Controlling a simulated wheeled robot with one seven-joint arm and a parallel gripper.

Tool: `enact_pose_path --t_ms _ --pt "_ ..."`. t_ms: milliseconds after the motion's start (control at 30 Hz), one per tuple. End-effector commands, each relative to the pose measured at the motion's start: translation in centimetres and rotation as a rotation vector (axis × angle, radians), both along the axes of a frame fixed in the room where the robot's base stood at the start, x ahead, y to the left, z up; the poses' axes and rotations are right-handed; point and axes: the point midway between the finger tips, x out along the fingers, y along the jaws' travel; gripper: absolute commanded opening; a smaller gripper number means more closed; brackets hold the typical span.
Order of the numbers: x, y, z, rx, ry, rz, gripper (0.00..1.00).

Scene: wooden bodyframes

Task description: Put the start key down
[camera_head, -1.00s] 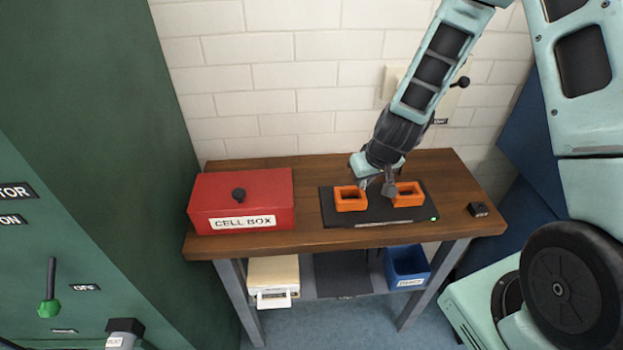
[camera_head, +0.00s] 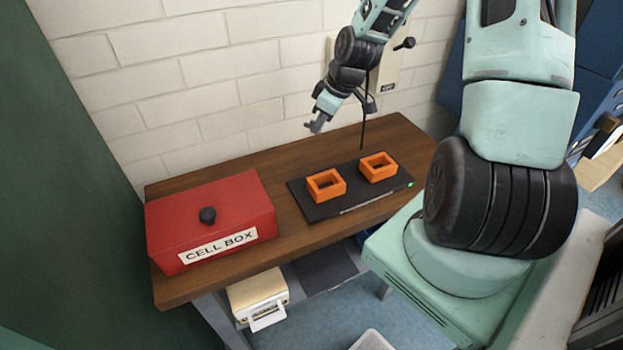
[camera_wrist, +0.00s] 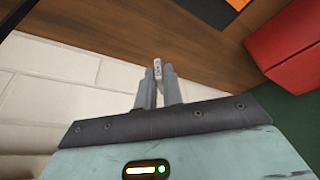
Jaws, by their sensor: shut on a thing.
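My gripper (camera_head: 316,127) is raised near the brick wall, above the back of the wooden table. In the wrist view my gripper (camera_wrist: 158,85) is shut on a small pale grey piece (camera_wrist: 157,68) held between the fingertips, which I take to be the start key. Most of it is hidden by the fingers. The held piece is too small to make out in the head view. The gripper is apart from the wooden table (camera_head: 285,225).
A black pad (camera_head: 320,211) with two orange open frames (camera_head: 326,185) (camera_head: 378,167) lies on the table. A red cell box (camera_head: 210,215) stands at the left. Bare wood shows behind the pad. A wall plate with a black lever (camera_head: 404,44) is near my arm.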

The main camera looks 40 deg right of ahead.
Motion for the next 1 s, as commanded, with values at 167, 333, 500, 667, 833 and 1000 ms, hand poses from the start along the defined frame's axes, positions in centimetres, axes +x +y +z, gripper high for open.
enact_pose_path --t_ms 167,333,500,667,833,1000 --pt "-1.0 -2.0 0.8 0.000 -0.001 0.040 0.00" --pt "-1.3 -2.3 -0.3 0.004 0.002 0.058 0.00" --pt "-1.4 -2.3 -3.3 0.004 0.003 0.059 0.00" --pt "-1.3 -2.3 -4.9 0.002 0.001 0.056 0.00" --pt "-1.3 -2.3 -7.1 0.004 0.002 0.056 0.00" --pt "-1.3 -2.3 -8.9 0.002 0.001 0.056 0.00"
